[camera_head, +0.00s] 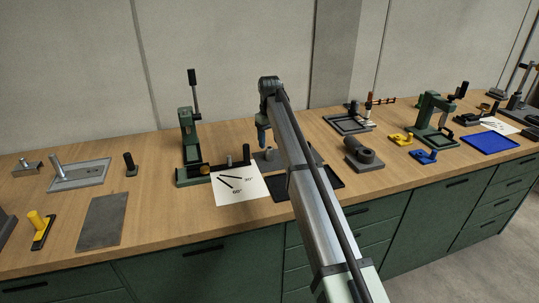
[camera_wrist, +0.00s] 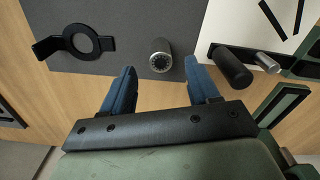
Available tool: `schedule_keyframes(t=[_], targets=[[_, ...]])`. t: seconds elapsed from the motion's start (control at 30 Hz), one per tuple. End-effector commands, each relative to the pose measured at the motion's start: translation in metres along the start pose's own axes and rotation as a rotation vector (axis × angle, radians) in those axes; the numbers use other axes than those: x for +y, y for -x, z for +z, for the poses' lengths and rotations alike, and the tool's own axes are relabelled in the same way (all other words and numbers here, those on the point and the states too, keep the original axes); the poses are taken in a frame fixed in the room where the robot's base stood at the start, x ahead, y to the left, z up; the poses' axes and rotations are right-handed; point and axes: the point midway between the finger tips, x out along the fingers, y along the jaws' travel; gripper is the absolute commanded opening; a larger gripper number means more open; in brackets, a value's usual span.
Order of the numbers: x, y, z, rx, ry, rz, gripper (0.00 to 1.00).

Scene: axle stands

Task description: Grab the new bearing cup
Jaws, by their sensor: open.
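In the wrist view a short dark grey cylinder (camera_wrist: 161,55) stands on a grey mat (camera_wrist: 125,18), with a ring of small marks on its end face; it looks like the bearing cup. My gripper (camera_wrist: 159,68) is open, its two blue fingers spread to the left and right of the cylinder and apart from it. In the head view my gripper (camera_head: 262,137) points down over the back of the bench.
A black ring with a bent handle (camera_wrist: 108,44) lies left of the cylinder. A green lever press (camera_head: 190,140) stands left of my gripper.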

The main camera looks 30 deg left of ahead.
Motion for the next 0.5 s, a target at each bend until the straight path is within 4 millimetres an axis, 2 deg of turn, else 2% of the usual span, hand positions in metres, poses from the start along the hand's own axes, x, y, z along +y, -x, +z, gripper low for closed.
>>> schedule_keyframes(t=[0.23,0.5], targets=[[-0.001,-0.033,0.002,-0.001,0.0,0.0,0.6],[-0.001,-0.038,0.001,0.0,0.0,0.0,0.6]])
